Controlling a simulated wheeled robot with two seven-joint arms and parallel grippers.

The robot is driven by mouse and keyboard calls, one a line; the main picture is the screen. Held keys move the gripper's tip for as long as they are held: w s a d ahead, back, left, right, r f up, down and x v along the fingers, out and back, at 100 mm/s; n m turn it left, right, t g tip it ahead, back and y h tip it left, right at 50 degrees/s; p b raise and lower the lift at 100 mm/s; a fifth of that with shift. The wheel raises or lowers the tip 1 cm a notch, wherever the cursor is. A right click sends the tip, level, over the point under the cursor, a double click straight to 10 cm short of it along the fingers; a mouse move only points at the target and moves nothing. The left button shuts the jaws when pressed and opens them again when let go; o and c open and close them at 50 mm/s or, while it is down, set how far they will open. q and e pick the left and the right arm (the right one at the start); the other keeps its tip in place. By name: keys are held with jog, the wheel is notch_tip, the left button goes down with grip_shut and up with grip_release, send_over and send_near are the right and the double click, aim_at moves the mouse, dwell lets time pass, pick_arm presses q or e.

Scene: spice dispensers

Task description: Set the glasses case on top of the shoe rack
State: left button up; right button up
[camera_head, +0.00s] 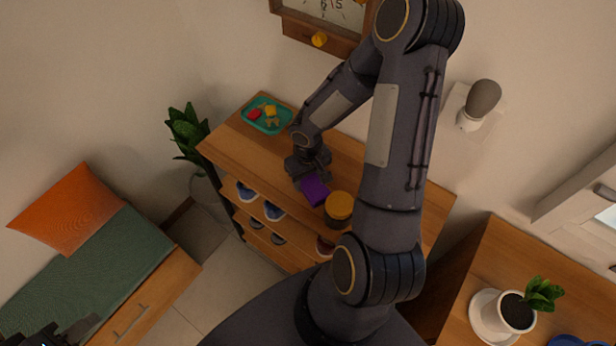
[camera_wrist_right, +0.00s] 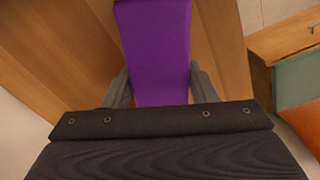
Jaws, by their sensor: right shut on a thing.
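The purple glasses case (camera_head: 314,190) is at the front edge of the wooden shoe rack's top (camera_head: 235,137). My right gripper (camera_head: 311,178) is shut on the case. In the right wrist view the case (camera_wrist_right: 157,50) sits between the two fingers (camera_wrist_right: 160,88), with the wooden top behind it. I cannot tell whether the case touches the top or is just above it. My left gripper (camera_head: 62,332) shows only partly, dark, at the bottom left corner, away from the rack; its fingers are not clear.
A teal tray (camera_head: 253,123) with small items stands at the rack top's left end. A dark jar with a yellow lid (camera_head: 339,207) stands close to the right of the case. Shoes (camera_head: 273,211) fill the shelves below. A bench with an orange cushion (camera_head: 68,208) is at left.

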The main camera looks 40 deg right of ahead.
jog(key=shift+f, duration=0.1)
jog(key=shift+f+b, duration=0.15)
jog(key=shift+b, duration=0.15)
jog(key=o, duration=1)
